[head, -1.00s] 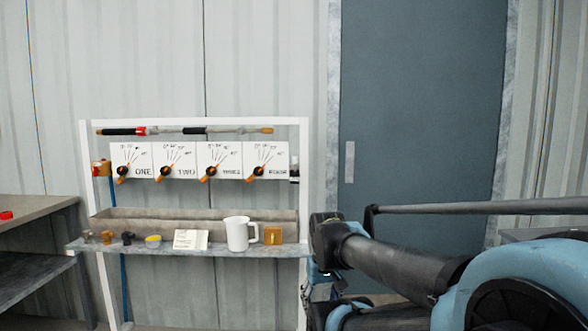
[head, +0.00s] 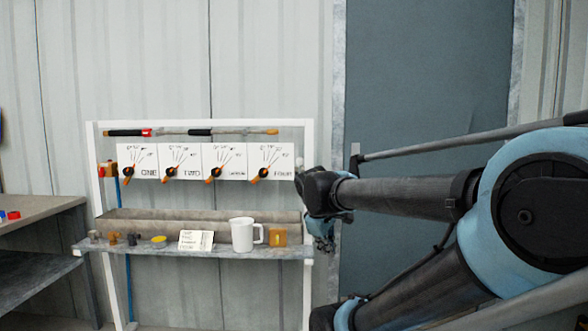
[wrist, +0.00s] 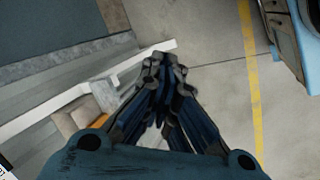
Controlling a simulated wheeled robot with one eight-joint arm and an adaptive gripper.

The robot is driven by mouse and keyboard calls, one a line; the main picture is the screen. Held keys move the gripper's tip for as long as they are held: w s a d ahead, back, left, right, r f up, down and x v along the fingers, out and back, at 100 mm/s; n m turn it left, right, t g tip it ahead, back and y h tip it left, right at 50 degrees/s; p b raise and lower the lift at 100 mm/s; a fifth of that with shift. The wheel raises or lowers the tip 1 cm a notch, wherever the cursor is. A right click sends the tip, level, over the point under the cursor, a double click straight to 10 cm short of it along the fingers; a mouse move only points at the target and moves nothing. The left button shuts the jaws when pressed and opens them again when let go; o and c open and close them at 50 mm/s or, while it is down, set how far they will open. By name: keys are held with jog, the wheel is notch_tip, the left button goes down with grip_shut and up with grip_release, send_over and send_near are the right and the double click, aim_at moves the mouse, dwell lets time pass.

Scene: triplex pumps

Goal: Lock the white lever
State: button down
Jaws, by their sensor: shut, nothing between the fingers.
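A small pale piece (head: 300,165) shows at the right end of the dial row, by the rack's right post. It may be the white lever, but my wrist partly covers that area and its position cannot be read. No lever is clear in the wrist view. My gripper (wrist: 165,62) is shut and empty, with its fingertips together over the floor beside the rack's white post. In the head view my gripper (head: 322,235) hangs below my wrist, just right of the right post.
The white rack (head: 205,122) carries several dial cards (head: 224,160). Its shelf (head: 215,251) holds a white mug (head: 242,236), a yellow block (head: 278,238), a card (head: 196,240) and small fittings. A grey door (head: 430,80) stands behind my arm. A bench (head: 35,208) is at left.

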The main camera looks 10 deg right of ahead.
jog(key=w+a+r+n+t+h, duration=0.1)
jog(key=w+a+r+n+t, duration=0.2)
jog(key=w+a+r+n, duration=0.3)
jog(key=w+a+r+n+t+h, duration=0.1)
jog(key=w+a+r+n+t, duration=0.2)
jog(key=w+r+n, duration=1)
jog(key=w+a+r, duration=0.3)
jog(key=w+r, duration=0.2)
jog(key=shift+w+t+h, duration=0.25)
jog(key=shift+t+h, duration=0.15)
send_near(300, 166)
jog(key=shift+w+d+f, duration=0.25)
jog(key=shift+w+f, duration=0.55)
jog(key=shift+f, duration=0.05)
jog(key=shift+w+d+f, duration=0.25)
jog(key=shift+w+f, duration=0.5)
jog(key=shift+f, duration=0.15)
jog(key=shift+a+r, duration=0.1)
jog(key=shift+a, duration=0.05)
